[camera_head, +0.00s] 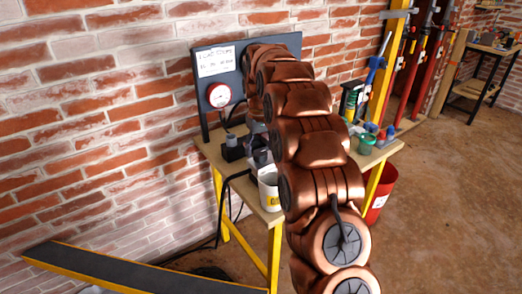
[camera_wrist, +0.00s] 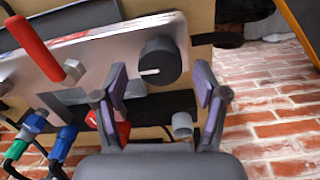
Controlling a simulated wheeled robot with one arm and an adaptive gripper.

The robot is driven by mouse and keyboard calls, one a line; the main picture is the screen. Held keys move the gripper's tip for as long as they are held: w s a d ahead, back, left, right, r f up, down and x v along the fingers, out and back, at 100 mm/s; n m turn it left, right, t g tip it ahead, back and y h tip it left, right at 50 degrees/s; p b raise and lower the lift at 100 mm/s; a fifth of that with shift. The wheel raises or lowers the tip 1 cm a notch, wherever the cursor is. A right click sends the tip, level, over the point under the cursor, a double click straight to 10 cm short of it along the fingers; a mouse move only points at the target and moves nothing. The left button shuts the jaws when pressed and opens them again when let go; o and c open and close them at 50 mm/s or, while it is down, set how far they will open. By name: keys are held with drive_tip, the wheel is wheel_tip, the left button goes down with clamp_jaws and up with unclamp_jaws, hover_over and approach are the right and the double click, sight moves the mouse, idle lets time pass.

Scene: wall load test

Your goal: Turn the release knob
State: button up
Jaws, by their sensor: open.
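The release knob (camera_wrist: 160,62) is black and round with a white pointer line, in the wrist view. It sits on a silver panel (camera_wrist: 100,52), near the panel's right end. My gripper (camera_wrist: 161,75) is open, with one finger to the left of the knob and one to the right. The knob shows in the gap between the fingertips, and a gap appears on each side. I cannot tell how deep the fingers reach around it. In the head view my copper-coloured arm hides the gripper and the knob.
A red lever (camera_wrist: 35,48) stands on the panel left of the knob, with blue and green hose fittings (camera_wrist: 62,142) below.

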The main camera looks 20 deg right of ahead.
sight(259, 152)
wheel_tip(259, 152, up, 11)
drive_tip(key=shift+a, duration=0.15)
idle(0.5)
idle(0.5)
drive_tip(key=s+a+r+p, duration=0.2)
drive_tip(key=s+a+r, duration=0.15)
drive_tip(key=s, duration=0.55)
drive_tip(key=s+a+r+p, duration=0.2)
drive_tip(key=s+a, duration=0.2)
drive_tip(key=s, duration=0.5)
drive_tip(key=s+a+f+p, duration=0.1)
drive_tip(key=s+f, duration=0.1)
drive_tip(key=s, duration=0.7)
drive_tip(key=s+a+f+g+p, duration=0.1)
drive_tip(key=s+a+f+p, duration=0.1)
drive_tip(key=s, duration=0.7)
drive_tip(key=s+a+f+p, duration=0.1)
drive_tip(key=s+f, duration=0.2)
drive_tip(key=s, duration=0.7)
drive_tip(key=shift+a+m+g+p, duration=0.15)
drive_tip(key=shift+m+g+p, duration=0.15)
drive_tip(key=shift+g+p, duration=0.1)
idle(1.1)
